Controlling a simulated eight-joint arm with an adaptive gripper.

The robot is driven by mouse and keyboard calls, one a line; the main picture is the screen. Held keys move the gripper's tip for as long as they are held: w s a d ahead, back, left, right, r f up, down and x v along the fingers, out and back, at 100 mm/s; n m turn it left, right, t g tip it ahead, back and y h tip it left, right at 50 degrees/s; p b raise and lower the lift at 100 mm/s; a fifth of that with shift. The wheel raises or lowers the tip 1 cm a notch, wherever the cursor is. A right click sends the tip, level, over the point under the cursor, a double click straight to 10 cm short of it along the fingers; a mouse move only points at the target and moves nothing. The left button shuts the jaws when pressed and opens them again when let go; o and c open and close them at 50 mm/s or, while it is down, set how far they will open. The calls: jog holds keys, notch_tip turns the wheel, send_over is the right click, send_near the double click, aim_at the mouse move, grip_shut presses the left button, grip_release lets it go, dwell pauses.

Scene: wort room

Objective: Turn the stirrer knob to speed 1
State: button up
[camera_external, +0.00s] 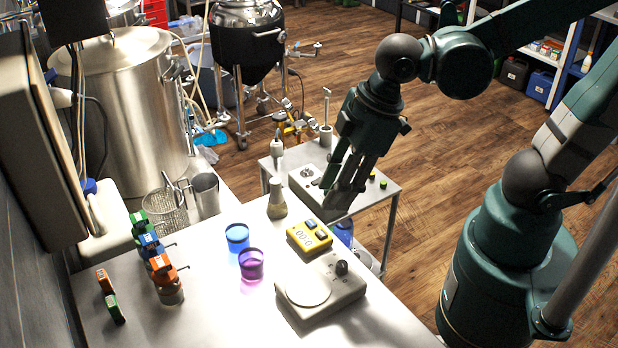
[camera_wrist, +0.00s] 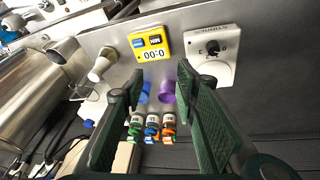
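The stirrer (camera_external: 318,296) is a pale box with a round white plate, standing at the right front of the steel table. Its black knob (camera_external: 342,268) is on the top near the right back corner. In the wrist view the stirrer (camera_wrist: 226,72) shows at the upper right with its knob (camera_wrist: 212,47) and small dial marks, too small to read surely. My gripper (camera_external: 342,205) hangs above the table's back right area, above and behind the knob, not touching it. In the wrist view my gripper (camera_wrist: 160,75) has its fingers wide apart with nothing held between them.
A yellow timer (camera_external: 309,236) lies behind the stirrer, with a flask (camera_external: 277,200) beyond it. Blue (camera_external: 237,238) and purple (camera_external: 251,265) beakers stand left of the stirrer. Coloured clip-topped items (camera_external: 163,268) stand farther left. A lower side table (camera_external: 378,190) carries another pale device.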

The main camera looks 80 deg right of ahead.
aim_at(343, 263)
jog(key=shift+s+a+f+n+g+h+p, duration=0.1)
jog(key=shift+s+a+f+n+g+p, duration=0.55)
jog(key=shift+a+n+p, duration=0.55)
jog(key=shift+s+a+f+n+g+h+p, duration=0.1)
jog(key=shift+s+a+f+n+g+p, duration=0.55)
jog(key=shift+a+n, duration=0.9)
jog(key=shift+s+a+f+n+g+h+p, duration=0.1)
jog(key=shift+s+a+f+n+g+p, duration=0.5)
jog(key=shift+a+n+p, duration=0.65)
jog(key=shift+w+a+r, duration=0.1)
jog(key=shift+a, duration=0.25)
jog(key=shift+f, duration=0.2)
jog(key=shift+f+b, duration=0.65)
jog(key=shift+f, duration=3.05)
jog(key=shift+c, duration=0.6)
jog(key=shift+m, duration=0.3)
jog(key=c, duration=0.8)
